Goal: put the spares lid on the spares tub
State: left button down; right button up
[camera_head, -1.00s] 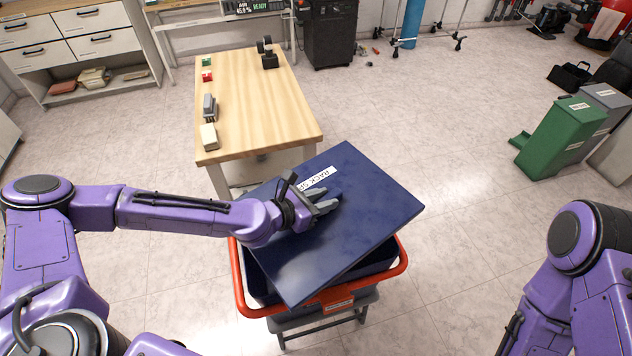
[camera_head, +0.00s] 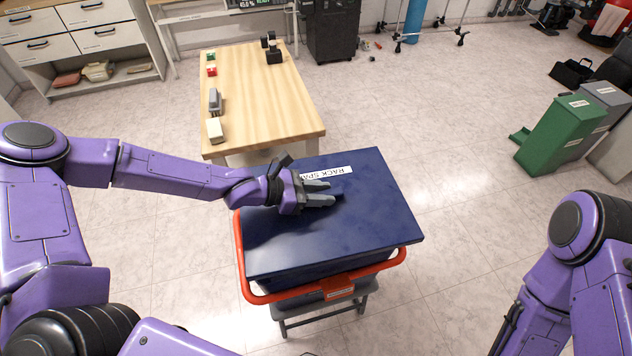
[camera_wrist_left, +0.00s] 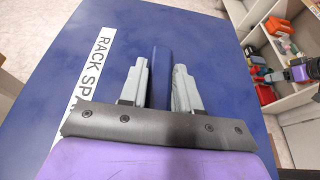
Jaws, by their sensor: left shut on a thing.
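The spares lid (camera_head: 340,228) is a dark blue flat panel with a white label reading "RACK SPA…". It lies over the spares tub (camera_head: 325,274), whose dark blue front wall shows just under the lid's near edge. The lid looks roughly lined up with the tub; whether it is seated cannot be told. My left gripper (camera_head: 326,193) is over the middle of the lid, shut on its raised handle. In the left wrist view the blue handle (camera_wrist_left: 161,78) stands between the two grey fingers. My right gripper is not in view; only my right arm shows at the right.
The tub sits inside a red-orange rail (camera_head: 262,298) on a grey stand (camera_head: 318,312). A wooden table (camera_head: 262,95) with small items stands just behind. Green and grey bins (camera_head: 560,130) are at the right. The floor between is clear.

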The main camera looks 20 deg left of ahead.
aim_at(314, 210)
pick_arm(q)
jog(key=shift+w+a+r+t, duration=0.3)
jog(key=shift+w+a+r, duration=0.2)
jog(key=shift+a+r, duration=0.2)
jog(key=shift+a+n, duration=0.1)
jog(key=shift+n, duration=0.2)
jog(key=shift+w+f, duration=0.1)
jog(key=shift+a, duration=0.25)
notch_tip(314, 210, down, 9)
jog(key=b, duration=0.9)
jog(key=shift+s+b, duration=0.2)
jog(key=shift+b, duration=0.1)
jog(key=shift+f+b, duration=0.85)
jog(key=c, duration=0.7)
grip_release()
jog(key=shift+c, duration=0.2)
